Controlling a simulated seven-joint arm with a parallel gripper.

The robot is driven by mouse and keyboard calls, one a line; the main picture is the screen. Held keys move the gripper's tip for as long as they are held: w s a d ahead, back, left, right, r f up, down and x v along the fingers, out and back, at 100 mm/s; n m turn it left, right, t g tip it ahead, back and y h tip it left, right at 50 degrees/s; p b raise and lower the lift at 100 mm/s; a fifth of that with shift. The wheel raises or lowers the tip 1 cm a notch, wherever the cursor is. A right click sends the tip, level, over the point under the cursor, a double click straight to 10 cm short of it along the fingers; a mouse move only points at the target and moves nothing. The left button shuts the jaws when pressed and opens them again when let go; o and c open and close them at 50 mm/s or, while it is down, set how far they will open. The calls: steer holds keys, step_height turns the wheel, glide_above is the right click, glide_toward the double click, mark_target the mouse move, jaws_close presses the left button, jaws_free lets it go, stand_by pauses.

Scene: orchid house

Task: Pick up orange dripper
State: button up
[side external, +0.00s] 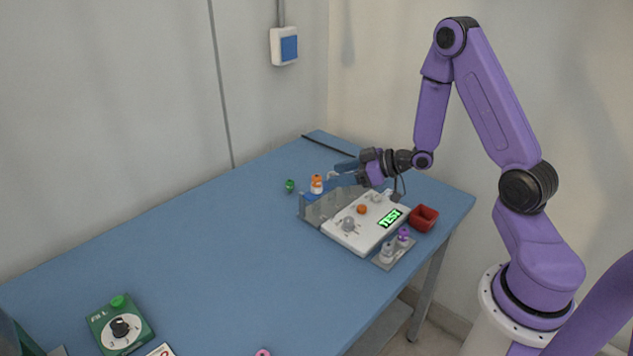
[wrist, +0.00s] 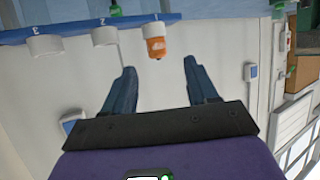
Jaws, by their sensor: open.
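The orange dripper (side external: 316,184) is a small white bottle with an orange cap and an orange band. It stands upright on a blue holder (side external: 312,196) at the far end of the table. In the wrist view, which looks upside down, the dripper (wrist: 156,46) lies just beyond the fingertips, between their lines, beside two white numbered holders (wrist: 45,44). My gripper (side external: 340,174) reaches in low from the right, with its fingers pointing at the dripper. In the wrist view my gripper (wrist: 159,67) is open, with nothing between its fingers.
A white device (side external: 345,238) with a green "TEST" display and orange knob sits below the gripper. Near it are a red bin (side external: 424,218) and a grey tray (side external: 384,264) with bottles. A small green item (side external: 290,185) is left of the dripper. The table's middle is clear.

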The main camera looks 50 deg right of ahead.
mark_target(317, 176)
steer(key=shift+x, duration=3.7)
steer(key=shift+w+d+r, duration=0.1)
steer(key=shift+d, duration=0.05)
steer(key=c, duration=1)
